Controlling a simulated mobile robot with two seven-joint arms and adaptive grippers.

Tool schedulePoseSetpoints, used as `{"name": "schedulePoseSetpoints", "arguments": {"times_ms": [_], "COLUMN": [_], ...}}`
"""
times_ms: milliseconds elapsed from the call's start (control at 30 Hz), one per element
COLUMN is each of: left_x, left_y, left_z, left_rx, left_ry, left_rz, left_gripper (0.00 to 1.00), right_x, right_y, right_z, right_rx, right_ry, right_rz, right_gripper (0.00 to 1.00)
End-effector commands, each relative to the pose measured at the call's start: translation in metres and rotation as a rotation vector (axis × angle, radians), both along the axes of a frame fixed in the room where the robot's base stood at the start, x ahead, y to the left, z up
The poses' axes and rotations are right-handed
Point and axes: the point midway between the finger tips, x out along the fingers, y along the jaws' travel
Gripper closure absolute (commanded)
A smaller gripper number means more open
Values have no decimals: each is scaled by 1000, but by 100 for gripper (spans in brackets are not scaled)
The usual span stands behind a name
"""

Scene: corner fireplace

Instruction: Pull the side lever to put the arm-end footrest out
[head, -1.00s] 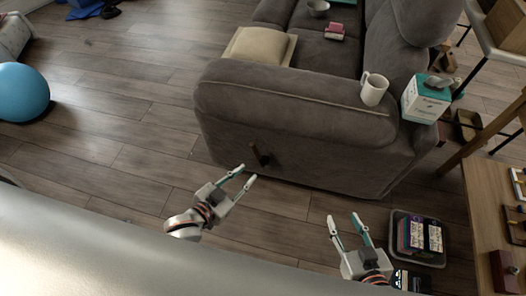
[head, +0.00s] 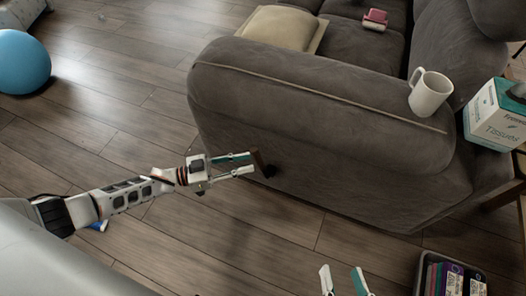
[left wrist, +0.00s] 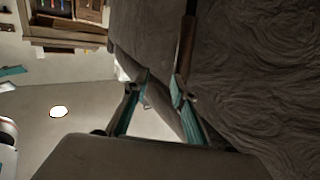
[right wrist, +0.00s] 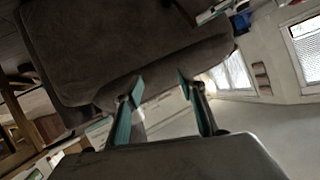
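The side lever (head: 262,163) is a short brown handle low on the outer face of the grey sofa's arm (head: 320,100). My left gripper (head: 250,163) is open, its fingertips right at the lever. In the left wrist view the lever (left wrist: 186,50) stands by the tip of the right-hand finger; I cannot tell whether they touch. No footrest panel shows standing out from the arm end. My right gripper (head: 343,274) is open and empty, low in the head view, in front of the sofa arm; it also shows open in the right wrist view (right wrist: 160,85).
A white mug (head: 429,94) stands on the sofa arm, with a tissue box (head: 496,115) to its right. A dark bin of cases (head: 420,272) is on the floor at lower right. A blue ball (head: 22,62) lies far left. Wooden floor left of the arm is mostly clear.

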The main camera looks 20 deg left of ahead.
Motion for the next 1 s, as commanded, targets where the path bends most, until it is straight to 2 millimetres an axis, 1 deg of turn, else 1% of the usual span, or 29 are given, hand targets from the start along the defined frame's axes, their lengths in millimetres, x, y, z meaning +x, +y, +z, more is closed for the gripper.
{"name": "schedulePoseSetpoints", "arguments": {"times_ms": [33, 100, 233, 367, 467, 800, 900, 1000], "left_x": [-1, 3, 11, 16, 21, 47, 51, 55], "left_y": [11, 22, 39, 44, 38, -5, -14, -19], "left_z": [-19, -23, -27, -25, -22, -21, -22, -22], "left_rx": [-3, -15, -30, -39, -42, -42, -41, -40], "left_ry": [27, 44, 67, 73, 69, 68, 69, 69], "left_rz": [-15, -36, -64, -76, -78, -77, -77, -77], "left_gripper": [75, 75, 75, 75, 75, 75, 75, 75], "right_x": [-4, -3, -1, 0, 1, 0, 0, 0], "right_y": [1, 1, 1, 1, 1, 3, 4, 4], "right_z": [-10, -11, -10, -8, -6, -7, -8, -8], "right_rx": [10, 21, 36, 42, 43, 54, 60, 64], "right_ry": [22, 24, 25, 20, 17, 21, 23, 24], "right_rz": [-4, -8, -15, -18, -18, -21, -23, -25], "right_gripper": [60, 60, 60, 60, 60, 60, 60, 60]}}
